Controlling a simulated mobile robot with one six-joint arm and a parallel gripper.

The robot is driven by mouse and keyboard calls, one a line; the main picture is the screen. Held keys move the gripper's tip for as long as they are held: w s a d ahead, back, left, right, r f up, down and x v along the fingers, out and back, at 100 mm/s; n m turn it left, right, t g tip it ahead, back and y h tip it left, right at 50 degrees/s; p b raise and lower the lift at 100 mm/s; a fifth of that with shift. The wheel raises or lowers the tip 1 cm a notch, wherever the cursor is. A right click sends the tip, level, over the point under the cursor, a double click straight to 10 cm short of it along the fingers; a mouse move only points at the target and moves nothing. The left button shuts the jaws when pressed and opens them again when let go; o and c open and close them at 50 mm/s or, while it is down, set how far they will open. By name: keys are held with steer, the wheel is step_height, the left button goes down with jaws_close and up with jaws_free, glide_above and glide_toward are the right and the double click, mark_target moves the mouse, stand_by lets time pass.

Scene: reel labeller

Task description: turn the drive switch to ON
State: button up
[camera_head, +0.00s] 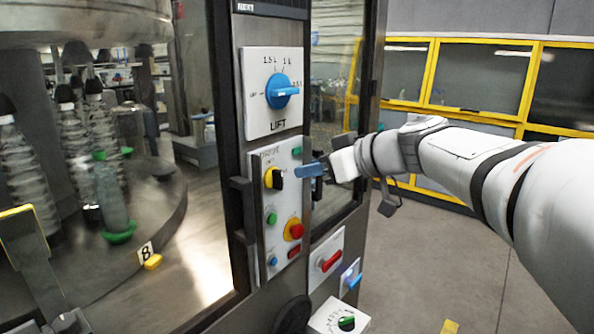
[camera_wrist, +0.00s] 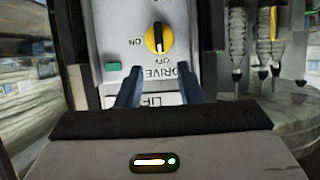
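The drive switch (camera_head: 274,178) is a black handle on a round yellow base, on a pale control panel. In the wrist view the panel appears upside down. There the switch (camera_wrist: 158,38) has its handle upright, in line with the OFF label (camera_wrist: 163,75), while the ON label (camera_wrist: 134,41) lies to its left. My gripper (camera_head: 310,169) is to the right of the switch, in front of the panel. In the wrist view its two blue fingers (camera_wrist: 160,90) stand apart with nothing between them. They appear apart from the switch.
A blue LIFT knob (camera_head: 281,91) is above the drive panel. A green button (camera_head: 270,218), red knob (camera_head: 294,231) on yellow and red lever (camera_head: 331,261) are below. A dark handle (camera_head: 241,205) sticks out at left. Bottles (camera_head: 80,140) stand behind glass. Floor at right is open.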

mark_target(282, 172)
steer(key=p+x, duration=0.2)
steer(key=x, duration=0.5)
steer(key=shift+w+a, duration=0.3)
steer(key=shift+c, duration=0.3)
jaws_close()
